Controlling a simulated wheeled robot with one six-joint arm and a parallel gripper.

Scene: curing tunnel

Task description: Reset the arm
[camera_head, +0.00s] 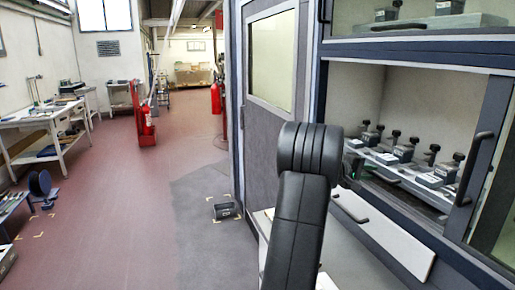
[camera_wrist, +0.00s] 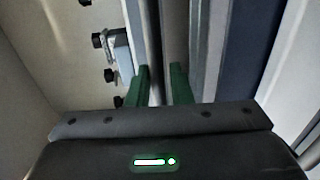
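My arm (camera_head: 300,215) rises in the lower middle of the head view, bent at a dark joint in front of the cabinet opening. It hides most of my gripper there. In the wrist view my gripper (camera_wrist: 160,88) shows two green fingers standing apart with a gap between them. Grey and dark frame edges run lengthwise beyond the fingers. I see nothing clearly held.
The lit cabinet opening (camera_head: 425,100) holds a tray (camera_head: 405,178) of several small blocks with black knobs. A sliding door handle (camera_head: 474,168) is at right. A white panel (camera_head: 395,245) lies below. A grey door (camera_head: 272,120) stands left; the aisle floor (camera_head: 195,215) is mostly clear.

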